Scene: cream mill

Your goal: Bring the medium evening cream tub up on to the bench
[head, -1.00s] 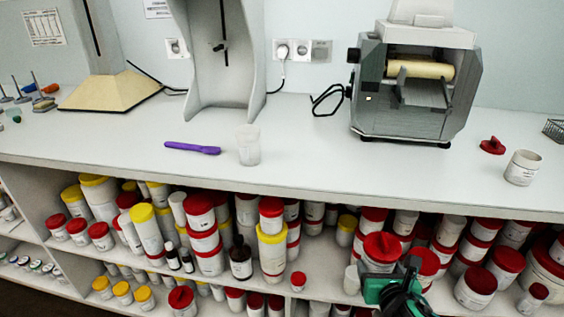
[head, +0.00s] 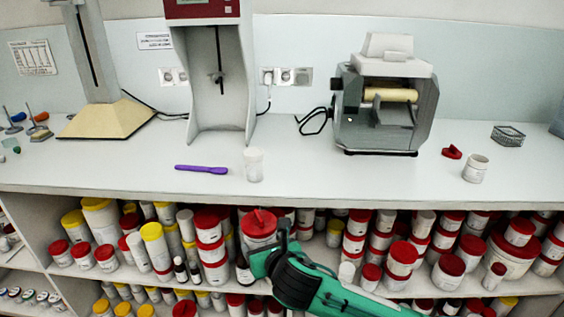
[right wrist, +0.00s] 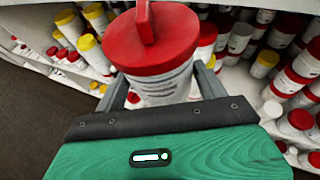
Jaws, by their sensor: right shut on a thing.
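My right gripper (head: 283,238) is shut on a white tub with a red, handled lid (head: 259,223), held upright in front of the shelf below the bench edge. In the right wrist view the tub (right wrist: 155,45) sits between the two fingers (right wrist: 160,92), its label turned mostly away and unreadable. I cannot read which cream it is. The bench top (head: 330,178) is above and behind the tub. My left gripper is not in view.
The bench front between cup and jar is clear. Shelves below are crowded with tubs.

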